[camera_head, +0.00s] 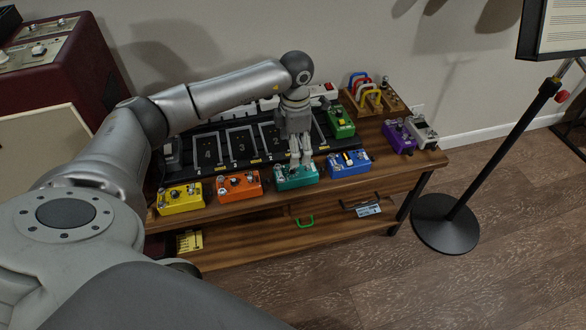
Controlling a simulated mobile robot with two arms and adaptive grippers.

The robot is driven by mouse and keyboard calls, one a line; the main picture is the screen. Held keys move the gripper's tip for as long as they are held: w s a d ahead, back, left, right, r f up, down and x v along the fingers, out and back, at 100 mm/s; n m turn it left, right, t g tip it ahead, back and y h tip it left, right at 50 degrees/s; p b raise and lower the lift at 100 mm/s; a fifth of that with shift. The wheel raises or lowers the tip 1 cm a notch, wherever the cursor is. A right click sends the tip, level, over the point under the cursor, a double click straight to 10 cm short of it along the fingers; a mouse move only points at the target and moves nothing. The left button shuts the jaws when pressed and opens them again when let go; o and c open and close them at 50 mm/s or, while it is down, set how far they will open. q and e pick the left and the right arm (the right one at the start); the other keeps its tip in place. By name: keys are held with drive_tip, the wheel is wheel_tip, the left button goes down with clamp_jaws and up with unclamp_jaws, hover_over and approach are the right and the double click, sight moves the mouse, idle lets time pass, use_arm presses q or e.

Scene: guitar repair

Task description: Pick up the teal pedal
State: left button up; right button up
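The teal pedal (289,182) sits on the front edge of the wooden table, between an orange pedal and a blue pedal. My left gripper (301,166) points down at the teal pedal, its fingertips at the pedal's upper back part and covering some of it. The fingers show close together; whether they touch or grip the pedal is not clear. The pedal appears to rest on the table. My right gripper is not in view.
Along the front edge are a yellow pedal (180,200), an orange pedal (239,187) and a blue pedal (349,164). A numbered pedalboard (206,170) lies behind, with a green pedal (341,122) on it. Purple (398,138) and grey (422,133) pedals stand right.

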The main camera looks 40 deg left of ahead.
sight(296, 170)
use_arm(q)
wheel_tip(296, 170, down, 5)
drive_tip(key=shift+r, duration=0.15)
drive_tip(key=f, duration=0.2)
drive_tip(key=f+b, duration=0.1)
drive_tip(key=f, duration=0.1)
drive_tip(key=shift+s+d+f, duration=0.1)
drive_tip(key=shift+s+d, duration=0.25)
drive_tip(key=shift+f, duration=0.45)
drive_tip(key=shift+w+r, duration=0.1)
drive_tip(key=c, duration=1.3)
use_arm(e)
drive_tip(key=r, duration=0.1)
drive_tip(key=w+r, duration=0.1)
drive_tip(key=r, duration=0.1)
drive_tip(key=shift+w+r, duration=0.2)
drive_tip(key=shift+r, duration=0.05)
